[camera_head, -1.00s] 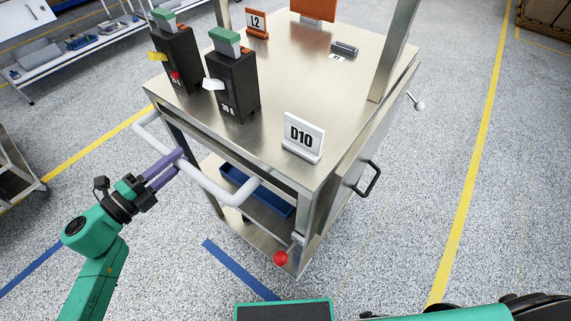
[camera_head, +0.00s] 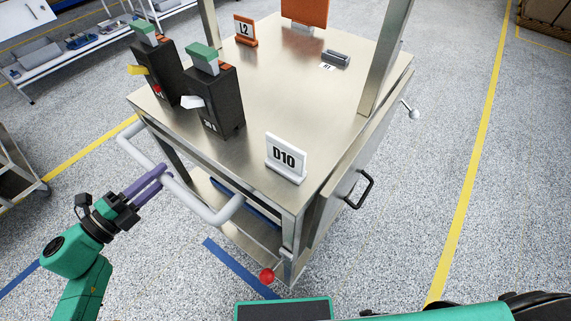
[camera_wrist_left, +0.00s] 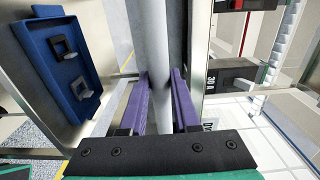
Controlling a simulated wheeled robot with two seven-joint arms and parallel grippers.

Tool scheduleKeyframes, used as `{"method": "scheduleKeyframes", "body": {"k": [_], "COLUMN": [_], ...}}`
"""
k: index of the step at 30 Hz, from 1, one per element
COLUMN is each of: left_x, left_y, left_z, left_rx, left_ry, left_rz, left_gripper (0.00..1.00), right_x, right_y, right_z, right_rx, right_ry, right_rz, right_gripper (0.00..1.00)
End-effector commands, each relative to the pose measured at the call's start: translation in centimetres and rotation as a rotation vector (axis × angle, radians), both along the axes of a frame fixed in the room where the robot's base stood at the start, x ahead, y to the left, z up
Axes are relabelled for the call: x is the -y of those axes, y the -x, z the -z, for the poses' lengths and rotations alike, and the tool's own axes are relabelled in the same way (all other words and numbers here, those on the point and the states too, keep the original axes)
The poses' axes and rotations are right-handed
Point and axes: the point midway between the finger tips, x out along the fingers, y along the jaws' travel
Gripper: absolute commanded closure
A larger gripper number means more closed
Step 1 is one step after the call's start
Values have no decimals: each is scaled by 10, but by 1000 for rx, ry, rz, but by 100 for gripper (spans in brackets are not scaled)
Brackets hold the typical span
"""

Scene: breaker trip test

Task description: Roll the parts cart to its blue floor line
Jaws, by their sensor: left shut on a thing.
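The metal parts cart (camera_head: 262,125) stands in the middle of the head view. Its white push handle (camera_head: 196,205) faces me. My left gripper (camera_head: 160,176) is shut on the handle, with its purple fingers around the bar. The wrist view shows the grey handle bar (camera_wrist_left: 149,45) between the two fingers (camera_wrist_left: 158,100). A blue floor line (camera_head: 238,267) lies below the handle side, and the cart's near lower corner is close to its end. Another blue stretch (camera_head: 22,279) shows at the far left. My right gripper is out of view.
Two black breakers (camera_head: 215,100), a D10 sign (camera_head: 286,158) and an L2 sign (camera_head: 245,30) stand on the cart top. A red knob (camera_head: 267,276) sits low at its near corner. A shelf (camera_head: 14,170) stands left. Floor to the right is clear.

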Motion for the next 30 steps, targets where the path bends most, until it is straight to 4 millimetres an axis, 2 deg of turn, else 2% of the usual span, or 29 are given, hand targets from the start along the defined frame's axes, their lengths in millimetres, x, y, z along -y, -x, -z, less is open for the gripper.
{"method": "scheduleKeyframes", "body": {"k": [30], "left_x": [-34], "left_y": [40], "left_z": [2], "left_rx": [-5], "left_ry": [-2], "left_rz": [-4], "left_gripper": [100], "right_x": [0], "right_y": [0], "right_z": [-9], "right_rx": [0], "right_ry": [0], "right_rz": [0], "right_gripper": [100]}}
